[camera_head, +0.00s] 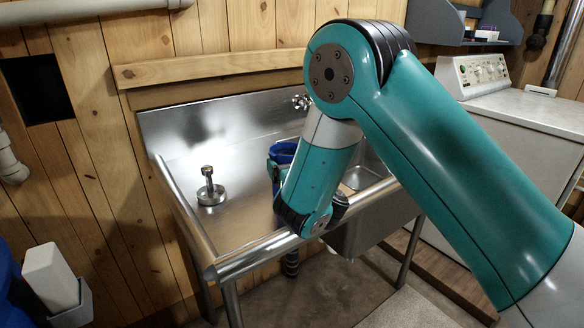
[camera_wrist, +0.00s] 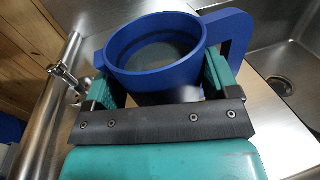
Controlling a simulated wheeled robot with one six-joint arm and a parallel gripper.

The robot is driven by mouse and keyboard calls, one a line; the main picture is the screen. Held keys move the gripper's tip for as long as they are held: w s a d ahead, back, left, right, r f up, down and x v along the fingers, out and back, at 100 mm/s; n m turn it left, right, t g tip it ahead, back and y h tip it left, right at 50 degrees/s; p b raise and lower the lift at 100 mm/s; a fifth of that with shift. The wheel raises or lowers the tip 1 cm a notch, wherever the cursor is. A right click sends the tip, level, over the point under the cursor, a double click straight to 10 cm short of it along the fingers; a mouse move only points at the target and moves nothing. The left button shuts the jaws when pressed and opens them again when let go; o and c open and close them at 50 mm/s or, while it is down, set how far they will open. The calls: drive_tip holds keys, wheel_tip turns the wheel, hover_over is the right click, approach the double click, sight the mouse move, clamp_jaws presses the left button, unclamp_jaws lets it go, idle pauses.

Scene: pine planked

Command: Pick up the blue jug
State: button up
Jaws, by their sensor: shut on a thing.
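The blue jug (camera_wrist: 155,48) fills the middle of the wrist view, its round open top facing the camera and its handle to the right. My gripper (camera_wrist: 160,85) has its teal fingers on either side of the jug and is shut on it. In the head view the jug (camera_head: 282,152) shows only in part, on the steel sink unit behind my arm. My gripper (camera_head: 275,175) is mostly hidden there by my own wrist. I cannot tell whether the jug touches the steel surface.
The steel sink unit (camera_head: 165,128) has a raised back and a rounded front rail. A metal tap-like fitting (camera_head: 209,190) stands left of the jug. The sink basin (camera_wrist: 285,75) lies to the right. A white appliance (camera_head: 520,112) stands further right.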

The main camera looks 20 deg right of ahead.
wheel_tip(320, 180, up, 20)
drive_tip(key=p, duration=1.3)
